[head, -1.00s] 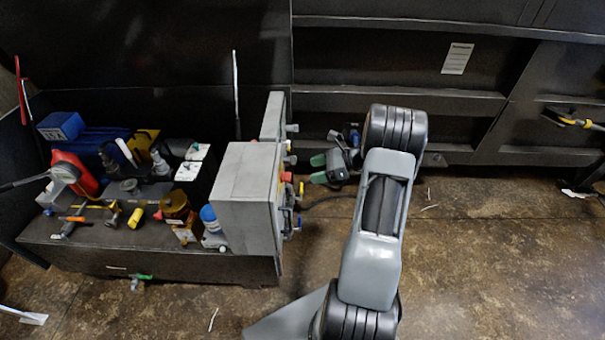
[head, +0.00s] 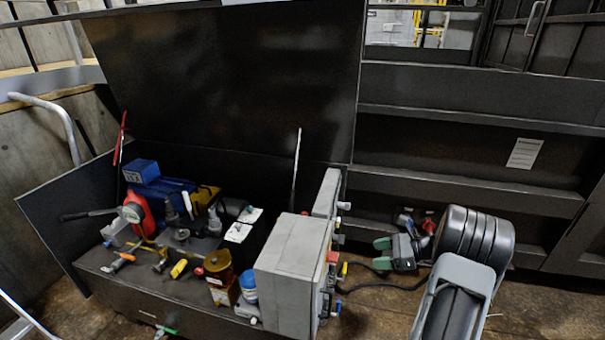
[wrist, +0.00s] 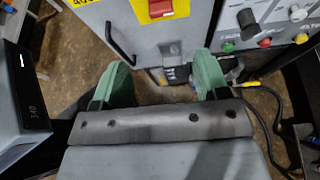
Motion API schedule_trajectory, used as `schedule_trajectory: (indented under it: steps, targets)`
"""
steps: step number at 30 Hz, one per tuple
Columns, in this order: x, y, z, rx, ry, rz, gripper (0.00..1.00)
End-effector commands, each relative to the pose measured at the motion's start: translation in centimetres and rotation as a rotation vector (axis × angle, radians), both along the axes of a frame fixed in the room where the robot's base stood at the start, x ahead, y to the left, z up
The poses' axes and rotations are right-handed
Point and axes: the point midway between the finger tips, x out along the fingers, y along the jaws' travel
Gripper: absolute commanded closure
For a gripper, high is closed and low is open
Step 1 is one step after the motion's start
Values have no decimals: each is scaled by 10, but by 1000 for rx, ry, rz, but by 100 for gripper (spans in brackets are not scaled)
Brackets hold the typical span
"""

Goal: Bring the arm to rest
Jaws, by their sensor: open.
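My arm rises at the lower right of the head view, its grey and black links bent at the elbow. My gripper (head: 382,253) shows beyond the elbow, its green fingers pointing left toward the grey control box (head: 290,262). In the wrist view my gripper (wrist: 160,77) has its two green fingers wide apart with nothing between them. The fingers appear just short of the control box front (wrist: 120,28), which carries a red switch on a yellow plate (wrist: 161,10). I cannot tell the exact gap.
A control panel (wrist: 262,22) with a black knob and coloured buttons is at the upper right of the wrist view. A dark open chest (head: 150,305) holds tools and bottles left of the box. Black cable (head: 370,287) hangs near the gripper. A dark ribbed wall stands behind.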

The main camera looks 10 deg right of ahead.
Motion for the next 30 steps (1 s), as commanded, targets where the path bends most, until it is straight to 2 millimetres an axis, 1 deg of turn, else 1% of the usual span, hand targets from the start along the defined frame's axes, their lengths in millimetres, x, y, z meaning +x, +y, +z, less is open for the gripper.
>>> schedule_trajectory:
  steps: [3,5,8,9,11,14,17,24,27,30]
  targets:
    - [1,-1,-1,-22,-25,8,32]
    - [-2,-2,-8,-73,-42,32,32]
    - [-23,5,-33,-173,-33,120,32]
    - [-35,8,-37,-236,-36,175,32]
    - [-51,20,-32,-346,-55,292,32]
    - [-70,43,-14,-515,-104,499,32]
    - [-86,65,11,-677,-173,713,32]
    - [-124,122,88,-1074,-424,1259,32]
    - [-136,143,117,-1212,-535,1430,32]
    - [-146,161,142,-1322,-633,1542,32]
